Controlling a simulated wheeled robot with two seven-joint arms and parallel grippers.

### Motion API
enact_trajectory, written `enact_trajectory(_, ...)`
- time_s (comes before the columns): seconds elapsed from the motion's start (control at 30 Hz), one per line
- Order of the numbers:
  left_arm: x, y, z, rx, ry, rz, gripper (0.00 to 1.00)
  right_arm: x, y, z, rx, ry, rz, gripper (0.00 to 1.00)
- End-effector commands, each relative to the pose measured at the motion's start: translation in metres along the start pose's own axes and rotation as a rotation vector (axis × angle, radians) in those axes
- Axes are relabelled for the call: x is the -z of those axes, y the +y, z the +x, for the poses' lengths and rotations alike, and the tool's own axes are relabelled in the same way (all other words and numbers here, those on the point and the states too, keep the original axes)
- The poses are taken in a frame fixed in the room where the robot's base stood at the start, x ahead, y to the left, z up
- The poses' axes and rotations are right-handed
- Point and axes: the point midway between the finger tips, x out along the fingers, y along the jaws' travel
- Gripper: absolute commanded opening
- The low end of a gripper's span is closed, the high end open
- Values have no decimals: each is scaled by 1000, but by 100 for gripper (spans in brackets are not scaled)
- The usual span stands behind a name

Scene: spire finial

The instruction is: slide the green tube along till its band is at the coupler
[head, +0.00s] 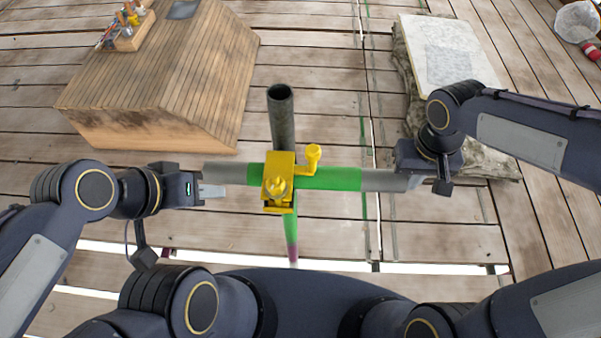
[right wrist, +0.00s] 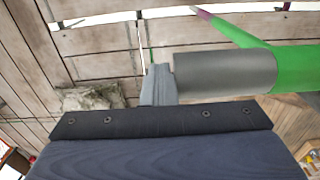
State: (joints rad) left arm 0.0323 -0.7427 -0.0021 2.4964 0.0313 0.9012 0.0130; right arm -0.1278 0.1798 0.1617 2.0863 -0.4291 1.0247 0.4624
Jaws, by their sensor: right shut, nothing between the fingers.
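A horizontal tube, green (head: 335,178) in the middle with grey ends, runs through a yellow coupler (head: 278,175) in the head view. A second tube crosses it there, dark grey (head: 282,118) at its far open end, green (head: 290,228) nearer me and purple at its tip. My right gripper (head: 414,182) is shut and empty at the horizontal tube's right end. In the right wrist view its fingertips (right wrist: 160,72) are right against or beside the grey end (right wrist: 225,75). My left gripper (head: 212,191) is by the left grey end; its finger gap is not clear.
A wooden roof-shaped block (head: 165,85) with a small tool box (head: 132,32) stands at the back left. A stone block with a pale slab (head: 450,50) lies at the back right, behind my right arm. Planks have open gaps.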

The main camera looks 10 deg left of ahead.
Motion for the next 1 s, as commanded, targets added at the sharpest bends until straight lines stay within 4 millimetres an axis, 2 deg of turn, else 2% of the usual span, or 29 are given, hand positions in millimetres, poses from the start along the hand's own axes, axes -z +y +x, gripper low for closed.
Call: enact_trajectory(1.0,-2,-2,3,0,0,0,36,0,-26,0,1,0,-1,0)
